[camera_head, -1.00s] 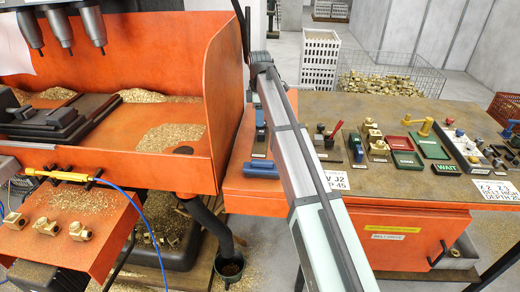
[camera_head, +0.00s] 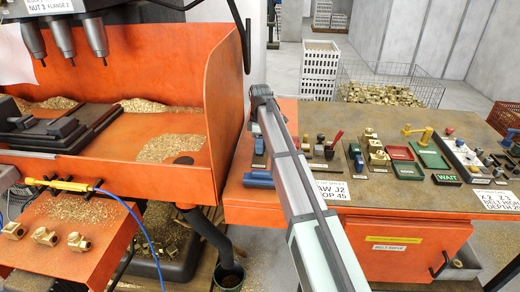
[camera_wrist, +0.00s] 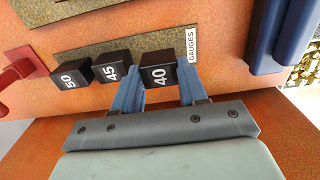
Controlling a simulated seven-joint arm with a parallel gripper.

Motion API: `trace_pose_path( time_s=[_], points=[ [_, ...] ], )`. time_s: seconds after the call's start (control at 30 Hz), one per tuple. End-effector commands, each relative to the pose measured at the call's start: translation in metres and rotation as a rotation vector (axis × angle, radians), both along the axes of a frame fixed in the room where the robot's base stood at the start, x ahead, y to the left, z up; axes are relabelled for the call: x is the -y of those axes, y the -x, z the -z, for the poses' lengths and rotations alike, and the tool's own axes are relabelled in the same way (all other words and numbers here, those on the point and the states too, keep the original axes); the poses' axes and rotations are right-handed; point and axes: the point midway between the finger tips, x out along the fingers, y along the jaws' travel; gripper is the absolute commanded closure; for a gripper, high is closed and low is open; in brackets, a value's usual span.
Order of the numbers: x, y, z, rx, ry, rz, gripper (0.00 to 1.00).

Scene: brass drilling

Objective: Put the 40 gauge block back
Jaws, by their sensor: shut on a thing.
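The 40 gauge block (camera_wrist: 159,77) is a small black block with a white 40 on its face. In the wrist view it sits between the two blue-grey fingers of my gripper (camera_wrist: 158,88), which is shut on it. It is at the right end of the row of gauge blocks, beside the GAUGES label (camera_wrist: 191,46). The 45 block (camera_wrist: 113,73) and the 50 block (camera_wrist: 73,74) stand to its left. I cannot tell whether the 40 block touches the surface below. In the head view my arm hides the gripper and the 40 block.
A blue object (camera_wrist: 270,35) stands right of the label in the wrist view, and a red handle (camera_wrist: 20,68) lies at far left. In the head view, red and green trays (camera_head: 399,152) are on the bench (camera_head: 345,112). The orange machine enclosure (camera_head: 222,85) rises left of my arm.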

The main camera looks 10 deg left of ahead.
Motion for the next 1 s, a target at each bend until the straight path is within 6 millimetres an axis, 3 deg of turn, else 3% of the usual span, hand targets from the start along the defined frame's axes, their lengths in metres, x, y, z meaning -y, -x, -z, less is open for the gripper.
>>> trace_pose_path(
  time_s=[0.2,0.57,0.6,0.7,1.0],
  points=[
    [0.000,0.000,0.023,0.000,0.000,0.000,1.00],
    [0.000,0.000,0.026,0.000,0.000,0.000,1.00],
    [0.000,0.000,0.026,0.000,0.000,0.000,0.57],
    [0.000,0.000,0.026,0.000,0.000,0.000,0.47],
    [0.000,0.000,0.024,0.001,0.000,0.000,0.47]
  ],
)
